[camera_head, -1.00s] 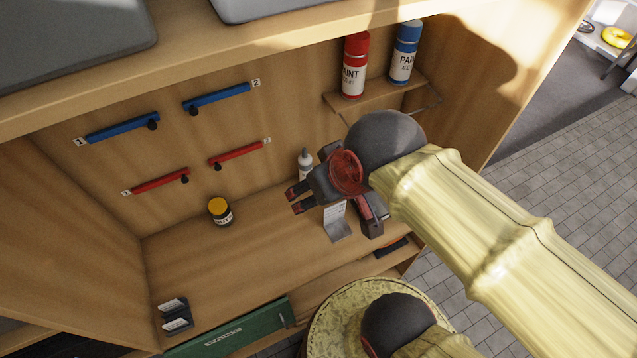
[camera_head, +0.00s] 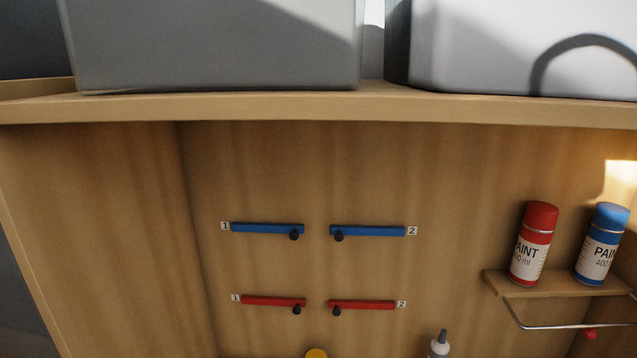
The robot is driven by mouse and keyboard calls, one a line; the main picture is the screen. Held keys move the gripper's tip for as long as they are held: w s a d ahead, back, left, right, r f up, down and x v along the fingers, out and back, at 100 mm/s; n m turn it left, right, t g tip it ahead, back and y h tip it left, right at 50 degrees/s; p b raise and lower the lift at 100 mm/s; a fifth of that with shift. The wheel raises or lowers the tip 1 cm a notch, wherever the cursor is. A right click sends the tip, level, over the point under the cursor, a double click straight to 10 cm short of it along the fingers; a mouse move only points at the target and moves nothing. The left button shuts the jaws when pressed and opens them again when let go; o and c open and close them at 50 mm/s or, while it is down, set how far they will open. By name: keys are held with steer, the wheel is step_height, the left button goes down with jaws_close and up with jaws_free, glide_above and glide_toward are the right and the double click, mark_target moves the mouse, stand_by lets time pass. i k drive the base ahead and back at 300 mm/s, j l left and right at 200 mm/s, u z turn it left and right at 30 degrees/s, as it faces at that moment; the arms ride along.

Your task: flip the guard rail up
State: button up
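The guard rail (camera_head: 570,325) is a thin metal wire bar at the right. It hangs below the front edge of a small wooden shelf (camera_head: 520,284), and its right end is close to the picture's right edge. A red paint can (camera_head: 535,245) and a blue paint can (camera_head: 602,246) stand on the shelf. The rail does not cross in front of the cans. My gripper does not show clearly in this view, so its opening is not visible.
A small red thing (camera_head: 589,334) beside the rail is too small to identify. Two blue bars (camera_head: 267,228) and two red bars (camera_head: 273,301) are on the back panel. A white bottle (camera_head: 439,347) and yellow lid (camera_head: 316,353) show below. Grey cases (camera_head: 215,45) rest above.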

mark_target(588, 332)
steer(key=k+l, duration=0.25)
steer(key=l, duration=0.15)
steer(key=k+l, duration=0.3)
steer(key=k+l+z, duration=0.1)
steer(key=k+l, duration=0.15)
steer(key=l, duration=0.25)
steer(key=k+l, duration=0.25)
steer(key=l, duration=0.2)
